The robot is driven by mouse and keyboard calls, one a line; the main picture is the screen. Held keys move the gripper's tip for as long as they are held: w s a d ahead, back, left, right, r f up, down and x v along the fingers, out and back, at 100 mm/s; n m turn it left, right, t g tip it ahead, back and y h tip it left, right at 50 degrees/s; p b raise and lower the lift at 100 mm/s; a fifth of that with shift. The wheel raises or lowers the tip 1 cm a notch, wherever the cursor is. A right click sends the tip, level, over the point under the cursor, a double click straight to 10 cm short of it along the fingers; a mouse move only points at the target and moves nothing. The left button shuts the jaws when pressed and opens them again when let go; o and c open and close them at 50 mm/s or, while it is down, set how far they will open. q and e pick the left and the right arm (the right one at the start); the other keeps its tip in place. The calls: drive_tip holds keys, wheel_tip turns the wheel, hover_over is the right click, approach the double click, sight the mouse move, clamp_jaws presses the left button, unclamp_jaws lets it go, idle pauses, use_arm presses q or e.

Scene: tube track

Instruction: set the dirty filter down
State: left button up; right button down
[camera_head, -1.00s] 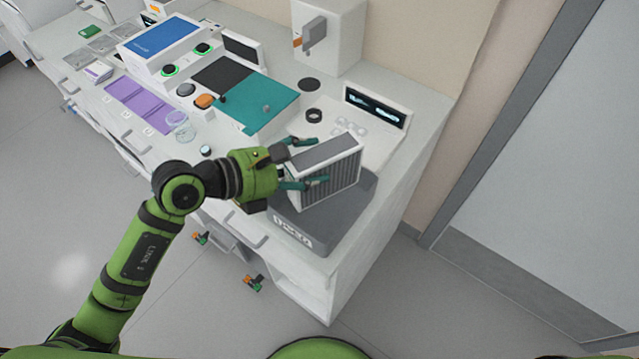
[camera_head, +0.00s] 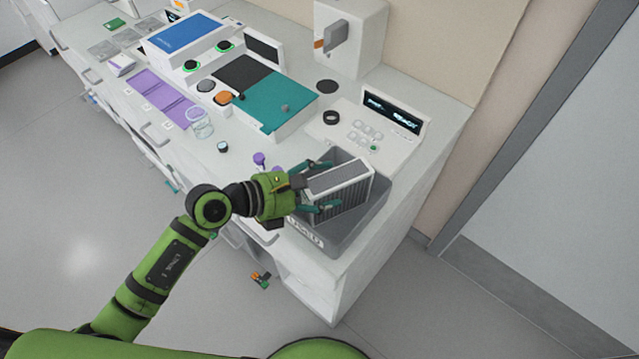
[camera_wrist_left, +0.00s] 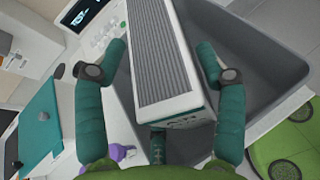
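The dirty filter (camera_head: 343,188) is a white-framed block with grey pleats. It stands within the outline of the grey bin (camera_head: 372,212), towards its left side; I cannot tell whether its base touches the bin floor. The filter (camera_wrist_left: 160,55) and the bin (camera_wrist_left: 262,72) also show in the left wrist view. My left gripper (camera_head: 322,186) has its teal fingers on either side of the filter. In the left wrist view, gaps show between both fingers (camera_wrist_left: 160,58) and the filter, so the gripper is open around it. My right gripper is out of view.
A display panel (camera_head: 392,112) and a black ring (camera_head: 331,117) are behind the bin. The counter's right edge is close to the bin.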

use_arm(q)
drive_tip(key=shift+a+r, duration=0.1)
drive_tip(key=shift+r, duration=0.1)
drive_tip(key=b+v, duration=0.3)
drive_tip(key=v, duration=0.8)
drive_tip(key=shift+s+a+r+b, duration=0.15)
drive_tip(key=shift+s+a+b, duration=0.1)
drive_tip(key=shift+a+b, duration=0.05)
